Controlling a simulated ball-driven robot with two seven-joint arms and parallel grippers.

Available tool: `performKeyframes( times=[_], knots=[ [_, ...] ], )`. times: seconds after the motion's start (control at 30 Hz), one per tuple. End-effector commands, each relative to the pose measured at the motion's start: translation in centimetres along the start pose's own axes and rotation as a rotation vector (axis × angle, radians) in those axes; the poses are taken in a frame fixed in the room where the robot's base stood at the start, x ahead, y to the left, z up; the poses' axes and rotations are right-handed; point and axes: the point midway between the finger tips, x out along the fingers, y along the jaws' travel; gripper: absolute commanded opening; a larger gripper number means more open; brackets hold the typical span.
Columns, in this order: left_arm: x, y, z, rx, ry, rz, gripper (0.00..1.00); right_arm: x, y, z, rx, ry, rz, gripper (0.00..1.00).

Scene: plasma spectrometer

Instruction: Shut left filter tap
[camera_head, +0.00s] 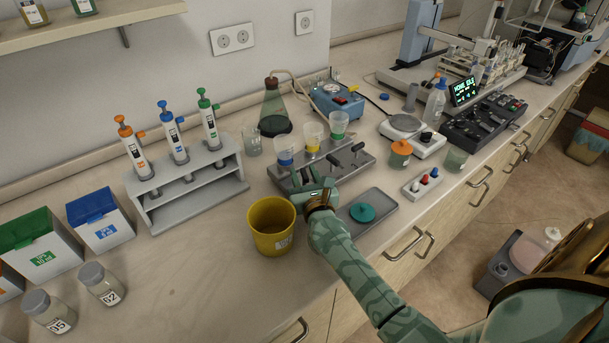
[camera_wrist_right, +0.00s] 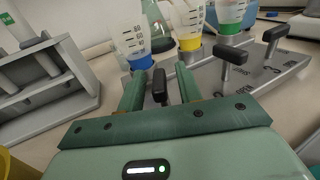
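The filter manifold (camera_head: 352,161) is a grey block on the bench, carrying three clear graduated funnels. The left filter funnel (camera_head: 284,148) has a blue ring; the others have yellow and green rings. My right gripper (camera_head: 312,184) is at the manifold's front left. In the right wrist view, the black left tap handle (camera_wrist_right: 160,86) lies between my right gripper's (camera_wrist_right: 160,90) two fingers, with narrow gaps visible beside it. The middle tap (camera_wrist_right: 234,58) and right tap (camera_wrist_right: 274,38) are to its right, clear of the fingers. My left gripper is not in view.
A yellow bucket (camera_head: 270,228) stands close to the left of my right gripper. A grey tray with a teal disc (camera_head: 362,212) lies to its right. A pipette rack (camera_head: 190,190) stands at the left. A flask (camera_head: 274,108) and blue pump (camera_head: 337,102) are behind the manifold.

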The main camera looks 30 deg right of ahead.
Motion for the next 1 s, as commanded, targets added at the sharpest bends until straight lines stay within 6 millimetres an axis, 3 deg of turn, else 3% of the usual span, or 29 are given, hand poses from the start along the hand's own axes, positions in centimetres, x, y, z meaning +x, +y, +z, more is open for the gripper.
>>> performKeyframes(
  times=[0.37, 0.47, 0.8, 1.0],
  knots=[
    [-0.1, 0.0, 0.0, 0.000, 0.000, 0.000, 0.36, -0.8, 0.0, -0.1, 0.000, 0.001, 0.002, 0.35],
    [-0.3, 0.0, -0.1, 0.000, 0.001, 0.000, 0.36, -2.5, 0.0, 0.0, 0.000, 0.002, 0.002, 0.35],
    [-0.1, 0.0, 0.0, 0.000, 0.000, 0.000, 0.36, -11.6, 0.0, -0.2, 0.000, 0.004, 0.001, 0.35],
    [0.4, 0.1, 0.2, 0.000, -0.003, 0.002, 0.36, -15.2, 0.0, -0.2, -0.001, 0.002, 0.001, 0.35]
  ],
)
